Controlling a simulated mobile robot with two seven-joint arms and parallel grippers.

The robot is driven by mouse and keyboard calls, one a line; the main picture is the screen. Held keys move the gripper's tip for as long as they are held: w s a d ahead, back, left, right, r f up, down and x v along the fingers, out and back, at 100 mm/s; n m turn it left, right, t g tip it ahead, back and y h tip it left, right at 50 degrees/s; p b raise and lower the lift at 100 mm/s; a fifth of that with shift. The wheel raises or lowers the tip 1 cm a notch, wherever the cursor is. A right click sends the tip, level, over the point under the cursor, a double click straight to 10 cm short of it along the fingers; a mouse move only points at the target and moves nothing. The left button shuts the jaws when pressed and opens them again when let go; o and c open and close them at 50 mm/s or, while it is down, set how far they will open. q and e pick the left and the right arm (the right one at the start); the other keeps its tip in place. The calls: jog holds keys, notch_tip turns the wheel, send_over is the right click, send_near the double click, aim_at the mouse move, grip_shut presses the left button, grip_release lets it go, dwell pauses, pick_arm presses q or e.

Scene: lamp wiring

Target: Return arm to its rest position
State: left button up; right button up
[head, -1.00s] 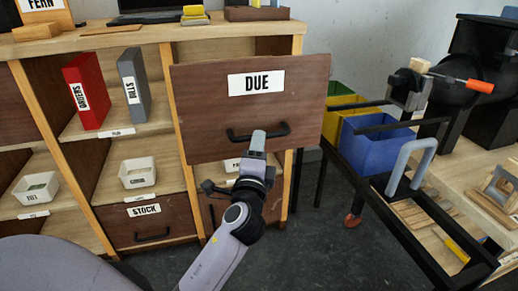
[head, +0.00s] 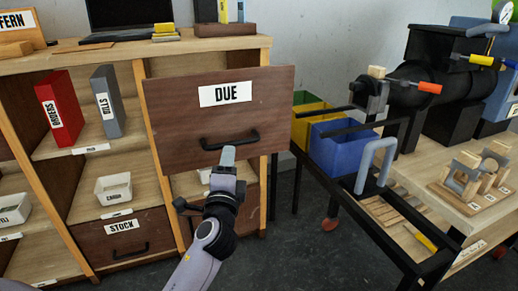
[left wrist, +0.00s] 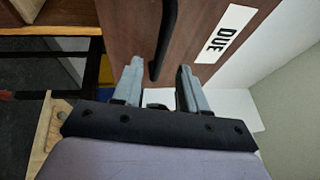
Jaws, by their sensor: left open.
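My left gripper (head: 226,160) is in front of the brown DUE drawer (head: 270,100), just below its black handle (head: 230,141). In the left wrist view, the gripper (left wrist: 158,88) has its two grey fingers apart, with nothing between them but the end of the black handle (left wrist: 163,40) showing just ahead. I cannot tell whether a finger touches the handle. The DUE drawer front stands out from the shelf unit. My right gripper is not in view.
The wooden shelf unit (head: 140,65) holds a red binder (head: 61,112), a grey binder (head: 107,101) and white bins. A closed STOCK drawer (head: 95,240) is low. At the right stand a black-framed cart with a blue bin (head: 345,150) and a bench (head: 440,195). Dark floor is open between.

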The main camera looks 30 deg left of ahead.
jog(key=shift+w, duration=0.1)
pick_arm(q)
jog(key=s+d+f+n+g+h, duration=0.3)
jog(key=s+d+f+n+h, duration=0.25)
jog(key=s+d+f, duration=0.35)
jog(key=s+d+f+n+g+h, duration=0.35)
jog(key=s+d+f+h, duration=0.3)
jog(key=s+f, duration=0.4)
jog(key=s+a+r+n+g+y+p, duration=0.1)
jog(key=s+a+r+n+p, duration=0.1)
jog(key=r+p, duration=1.1)
jog(key=s+a+p, duration=0.1)
jog(key=s+p, duration=0.1)
jog(key=p, duration=0.8)
jog(key=shift+a, duration=0.15)
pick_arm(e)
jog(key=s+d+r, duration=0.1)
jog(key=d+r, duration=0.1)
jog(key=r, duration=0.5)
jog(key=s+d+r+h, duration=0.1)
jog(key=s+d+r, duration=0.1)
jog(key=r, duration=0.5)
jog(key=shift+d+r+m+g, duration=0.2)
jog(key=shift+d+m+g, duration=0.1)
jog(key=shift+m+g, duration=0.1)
